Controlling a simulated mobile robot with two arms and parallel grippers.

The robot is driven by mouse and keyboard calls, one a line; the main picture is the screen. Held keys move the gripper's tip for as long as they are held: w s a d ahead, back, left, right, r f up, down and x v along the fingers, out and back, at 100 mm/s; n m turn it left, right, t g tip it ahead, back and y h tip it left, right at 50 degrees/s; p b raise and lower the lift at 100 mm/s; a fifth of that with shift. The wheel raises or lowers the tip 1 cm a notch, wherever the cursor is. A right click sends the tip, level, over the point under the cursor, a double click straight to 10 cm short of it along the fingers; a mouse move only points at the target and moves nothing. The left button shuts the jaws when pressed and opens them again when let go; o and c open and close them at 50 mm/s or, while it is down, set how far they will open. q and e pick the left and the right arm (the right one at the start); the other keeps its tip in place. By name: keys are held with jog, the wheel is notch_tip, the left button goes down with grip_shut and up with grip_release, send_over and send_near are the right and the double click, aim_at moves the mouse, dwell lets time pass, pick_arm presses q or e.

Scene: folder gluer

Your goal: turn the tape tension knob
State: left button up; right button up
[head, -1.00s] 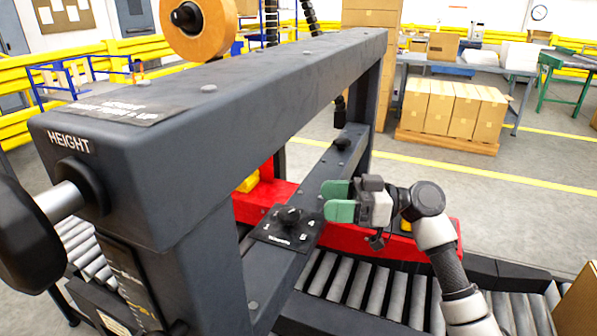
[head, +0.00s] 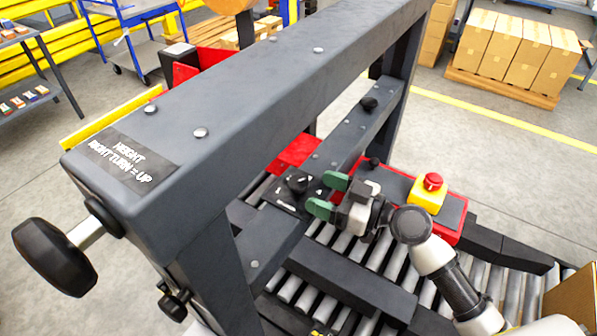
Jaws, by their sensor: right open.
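The tape tension knob (head: 297,184) is a small black knob on a dark dial plate (head: 285,196) with white markings, on the machine's lower crossbar. My right gripper (head: 322,194) has green fingertips and is open just to the right of the knob, its fingers pointing left toward it. Nothing shows between the fingers. Whether a fingertip touches the knob or plate cannot be told. My left gripper is not in view.
The grey upper beam (head: 270,80) runs above the crossbar. A large black height handwheel (head: 55,258) sticks out at left. A red emergency stop button (head: 433,181) on a yellow box stands right of my gripper. Rollers (head: 375,258) lie below.

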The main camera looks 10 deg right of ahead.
aim_at(299, 181)
jog(key=p+x, duration=0.1)
jog(key=x, duration=0.3)
jog(key=shift+w+a+r+p, duration=0.1)
jog(key=shift+w+r+p, duration=0.1)
jog(key=shift+p, duration=0.15)
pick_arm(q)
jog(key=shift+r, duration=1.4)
pick_arm(e)
jog(key=shift+w+a+f, duration=0.2)
jog(key=shift+w+a, duration=0.25)
jog(key=shift+a, duration=0.15)
jog(key=shift+c, duration=0.4)
